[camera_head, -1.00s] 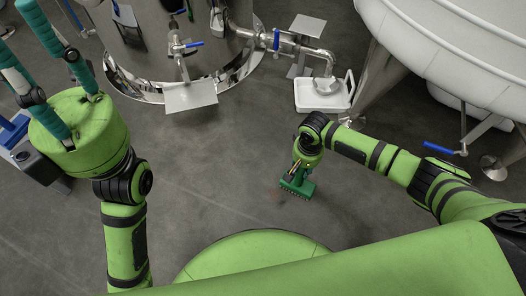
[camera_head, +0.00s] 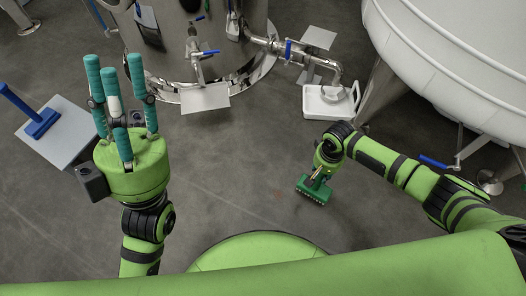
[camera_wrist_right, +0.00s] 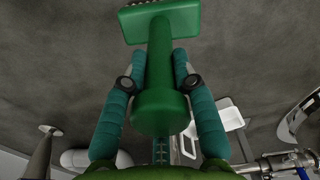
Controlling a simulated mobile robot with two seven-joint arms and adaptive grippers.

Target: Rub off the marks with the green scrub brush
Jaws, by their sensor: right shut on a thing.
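The green scrub brush (camera_head: 314,190) is held just over the grey floor, bristles turned away from my head. My right gripper (camera_head: 328,158) is shut on its handle. In the right wrist view the fingers of my right gripper (camera_wrist_right: 156,75) lie on both sides of the brush's handle (camera_wrist_right: 159,60), with the brush head at the top edge. A faint reddish mark (camera_head: 278,196) shows on the floor left of the brush; other marks are not clear. My left gripper (camera_head: 115,75) is open and empty, its teal fingers pointing up the picture.
A shiny steel tank (camera_head: 190,40) with pipes and blue-handled valves stands at the back. A white tray (camera_head: 318,104) sits under a pipe end. A large white tank (camera_head: 455,65) stands at right. A blue-handled tool (camera_head: 40,122) is on a grey plate at left. The middle floor is clear.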

